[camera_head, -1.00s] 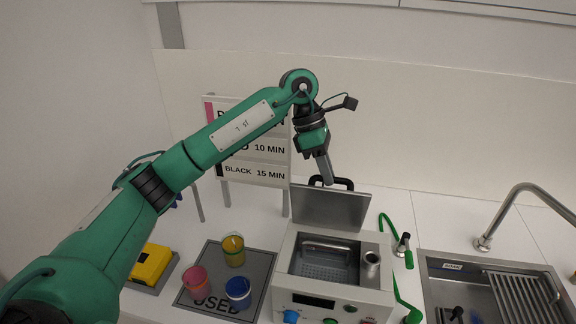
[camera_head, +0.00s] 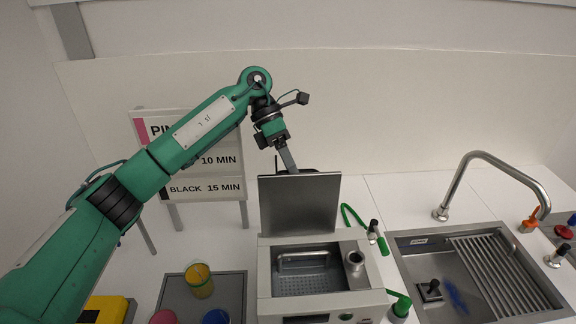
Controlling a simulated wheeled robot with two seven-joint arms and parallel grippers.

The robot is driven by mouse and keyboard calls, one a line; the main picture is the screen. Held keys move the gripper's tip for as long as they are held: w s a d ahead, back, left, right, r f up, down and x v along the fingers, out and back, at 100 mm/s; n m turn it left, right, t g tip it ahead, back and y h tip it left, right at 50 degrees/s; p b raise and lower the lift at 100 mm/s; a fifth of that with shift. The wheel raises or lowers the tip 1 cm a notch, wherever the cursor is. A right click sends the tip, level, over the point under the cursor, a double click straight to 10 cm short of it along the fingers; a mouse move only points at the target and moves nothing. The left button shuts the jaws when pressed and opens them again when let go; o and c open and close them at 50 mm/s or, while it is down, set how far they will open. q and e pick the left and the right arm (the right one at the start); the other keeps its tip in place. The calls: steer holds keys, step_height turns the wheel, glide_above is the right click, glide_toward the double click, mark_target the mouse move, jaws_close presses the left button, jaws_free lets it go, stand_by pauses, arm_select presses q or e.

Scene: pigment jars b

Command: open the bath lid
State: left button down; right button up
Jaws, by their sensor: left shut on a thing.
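The bath (camera_head: 262,284) is a pale box with a metal basin (camera_head: 310,284) and a perforated rack inside. Its grey lid (camera_head: 299,205) stands raised at the rear edge, roughly upright, and the basin is uncovered. The lid's dark handle (camera_head: 309,171) shows just above its top edge, mostly hidden behind the lid. My left gripper (camera_head: 291,167) reaches down from above to the handle behind the lid and is shut on it. The fingertips are partly hidden by the lid. My right gripper is not in view.
Yellow (camera_head: 199,280), pink (camera_head: 163,317) and blue (camera_head: 216,317) jars stand on a grey mat (camera_head: 233,287) left of the bath. A timing sign (camera_head: 216,188) stands behind. A sink (camera_head: 415,262) with a tall tap (camera_head: 457,189) is at right, beyond green hoses (camera_head: 352,215).

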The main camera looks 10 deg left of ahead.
arm_select(q)
steer(key=shift+a+f, duration=0.1)
steer(key=shift+f, duration=0.4)
steer(key=c, duration=1.5)
jaws_free()
steer(key=shift+c, duration=0.2)
steer(key=shift+o, duration=0.7)
steer(key=shift+w, duration=0.25)
steer(key=shift+r, duration=0.3)
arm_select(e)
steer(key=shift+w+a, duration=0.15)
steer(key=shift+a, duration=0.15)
